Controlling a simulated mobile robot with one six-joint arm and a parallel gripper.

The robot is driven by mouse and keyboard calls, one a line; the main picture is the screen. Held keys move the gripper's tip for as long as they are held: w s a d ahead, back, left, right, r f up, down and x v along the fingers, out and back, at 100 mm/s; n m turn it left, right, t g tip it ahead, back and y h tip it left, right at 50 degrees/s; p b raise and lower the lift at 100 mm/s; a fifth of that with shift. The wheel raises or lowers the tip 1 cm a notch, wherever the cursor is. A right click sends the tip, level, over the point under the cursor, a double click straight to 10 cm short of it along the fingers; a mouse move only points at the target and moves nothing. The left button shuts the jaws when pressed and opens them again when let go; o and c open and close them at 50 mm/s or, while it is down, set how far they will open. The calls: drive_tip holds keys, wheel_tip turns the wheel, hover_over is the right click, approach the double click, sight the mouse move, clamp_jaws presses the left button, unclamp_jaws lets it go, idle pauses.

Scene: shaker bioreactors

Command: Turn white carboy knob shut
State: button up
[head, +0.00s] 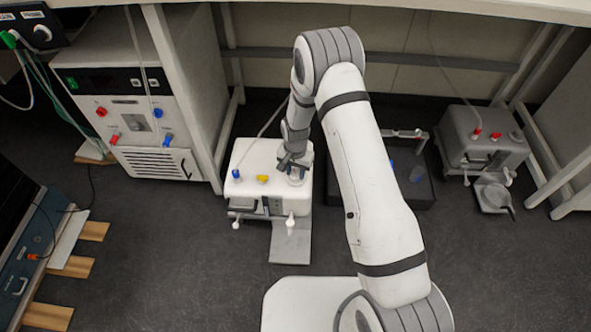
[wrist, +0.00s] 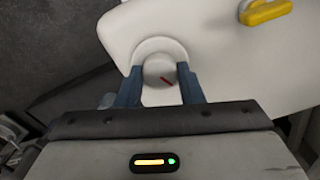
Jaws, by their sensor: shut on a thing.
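The white carboy (head: 258,188) stands on the floor below the bench, in the middle of the head view. Its white knob (wrist: 160,68) has a red mark and sits on a round collar on the carboy's top. In the wrist view my gripper (wrist: 162,88) has its two blue fingers on either side of the knob, shut on it. In the head view my gripper (head: 295,168) is over the right end of the carboy's top and partly hides the knob. The red mark points down and to the right in the wrist view.
A yellow handle (wrist: 265,11) and a blue knob (head: 235,173) are also on the carboy's top. A black container (head: 424,186) stands just right of it, and a grey carboy (head: 480,148) farther right. A control unit (head: 130,115) stands at left.

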sight(295, 173)
drive_tip(key=m, duration=0.5)
drive_tip(key=shift+p, duration=0.3)
idle(0.4)
drive_tip(key=o, duration=1)
wheel_tip(295, 173, up, 8)
drive_tip(key=p, duration=0.2)
drive_tip(key=shift+f+p, duration=0.1)
drive_tip(key=shift+p, duration=0.2)
